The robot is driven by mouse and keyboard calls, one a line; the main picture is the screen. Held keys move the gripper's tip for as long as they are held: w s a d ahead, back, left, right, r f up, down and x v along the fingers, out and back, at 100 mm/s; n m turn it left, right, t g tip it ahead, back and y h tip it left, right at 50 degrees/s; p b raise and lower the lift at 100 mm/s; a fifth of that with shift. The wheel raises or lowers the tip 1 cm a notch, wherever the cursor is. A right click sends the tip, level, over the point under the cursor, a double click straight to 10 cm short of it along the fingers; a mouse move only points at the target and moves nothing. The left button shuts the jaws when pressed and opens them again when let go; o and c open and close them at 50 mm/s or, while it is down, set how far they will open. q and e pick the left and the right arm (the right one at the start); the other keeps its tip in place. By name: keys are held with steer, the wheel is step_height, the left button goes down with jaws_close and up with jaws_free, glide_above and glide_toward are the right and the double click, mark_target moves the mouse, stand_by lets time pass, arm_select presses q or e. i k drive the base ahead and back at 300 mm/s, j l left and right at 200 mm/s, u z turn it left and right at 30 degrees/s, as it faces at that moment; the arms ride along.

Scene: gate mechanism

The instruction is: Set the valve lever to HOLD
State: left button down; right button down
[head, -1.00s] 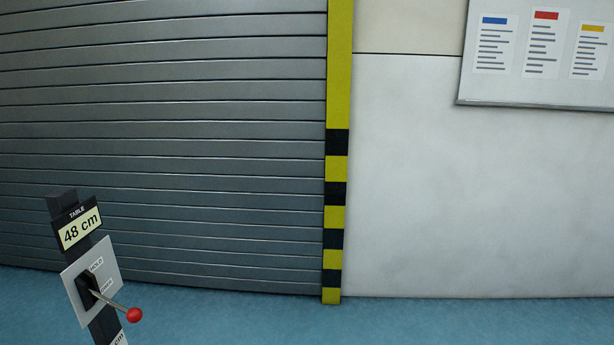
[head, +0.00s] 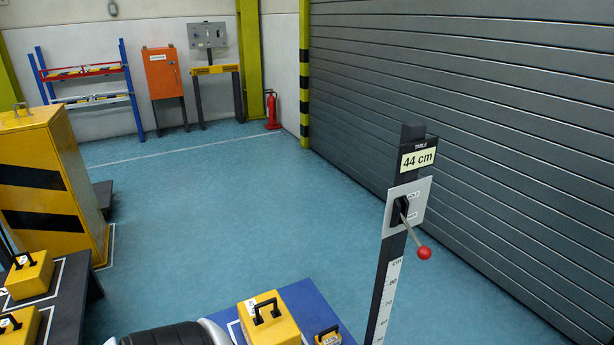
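The valve lever (head: 413,236) is a thin metal rod with a red ball knob (head: 424,253). It comes out of a black slot on a light plate (head: 421,190) on a dark post. The plate has a HOLD label near the top and a lower label partly covered by the lever. The lever slants down and to the right, its knob below the lower label. A sign (head: 418,160) above the plate reads TABLE 44 cm. Neither of my grippers is in view, and nothing touches the lever.
A blue table (head: 305,297) at the bottom carries yellow blocks with black handles (head: 268,322). A scale (head: 385,300) runs down the post. A yellow cabinet (head: 60,190) and a dark bench (head: 75,300) stand left. A grey shutter (head: 460,80) fills the right. Open floor lies between.

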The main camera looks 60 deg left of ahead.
mark_target(423, 252)
steer(key=u, duration=1.55)
steer(key=k+l, duration=0.15)
steer(key=k, duration=0.2)
steer(key=k+l+u, duration=0.1)
steer(key=k, duration=0.2)
